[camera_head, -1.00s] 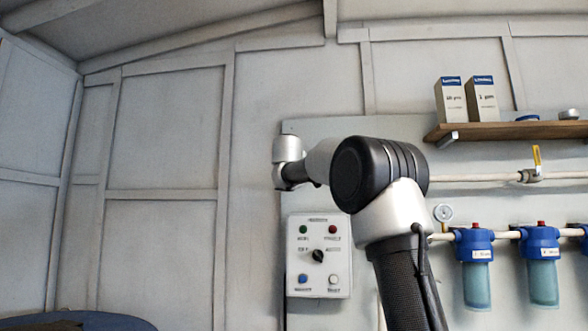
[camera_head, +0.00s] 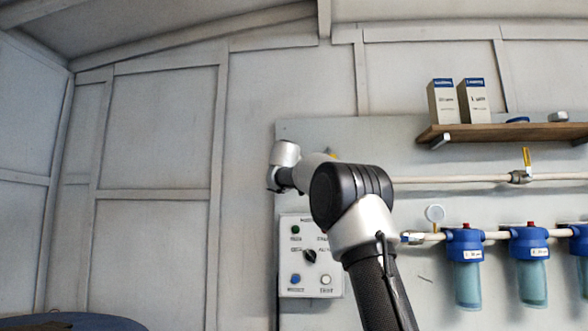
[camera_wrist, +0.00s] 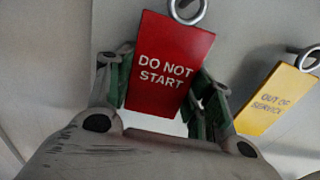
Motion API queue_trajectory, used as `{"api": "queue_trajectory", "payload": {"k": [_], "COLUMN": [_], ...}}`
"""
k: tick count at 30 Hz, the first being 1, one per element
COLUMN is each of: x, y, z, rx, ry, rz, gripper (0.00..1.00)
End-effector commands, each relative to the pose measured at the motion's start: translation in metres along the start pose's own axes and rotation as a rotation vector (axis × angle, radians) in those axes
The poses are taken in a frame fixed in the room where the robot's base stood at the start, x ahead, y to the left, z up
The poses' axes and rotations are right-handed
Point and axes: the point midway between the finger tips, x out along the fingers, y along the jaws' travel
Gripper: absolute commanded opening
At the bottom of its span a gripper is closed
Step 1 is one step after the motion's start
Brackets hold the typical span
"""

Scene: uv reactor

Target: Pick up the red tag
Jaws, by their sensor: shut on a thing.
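The red tag (camera_wrist: 168,65) reads "DO NOT START" and has a metal ring (camera_wrist: 187,8) at its top, partly cut off by the frame edge. My gripper (camera_wrist: 160,85) has its two fingers at the tag's left and right edges and is shut on it. The tag stands face-on to the wrist camera, slightly tilted. In the head view the gripper and the tag are hidden behind my own arm.
A yellow "OUT OF SERVICE" tag (camera_wrist: 272,98) hangs close by on the right, with its own ring. The head view shows a control box (camera_head: 309,256), blue filter housings (camera_head: 466,250), pipes (camera_head: 450,182) and a wooden shelf (camera_head: 505,132) with two boxes.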

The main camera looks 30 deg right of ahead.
Motion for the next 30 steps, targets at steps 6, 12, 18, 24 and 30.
{"api": "queue_trajectory", "payload": {"k": [6, 12, 18, 24, 30], "x": [0.0, 0.0, -0.033, -0.09, -0.143], "y": [0.0, 0.0, -0.001, 0.0, 0.001], "z": [0.0, 0.008, 0.008, 0.009, 0.007], "rx": [0.0, 0.002, -0.001, 0.001, 0.0], "ry": [0.0, -0.002, -0.002, -0.003, -0.002], "rz": [0.0, 0.0, 0.0, 0.002, 0.002], "gripper": [0.36, 0.36, 0.36, 0.36, 0.36]}}
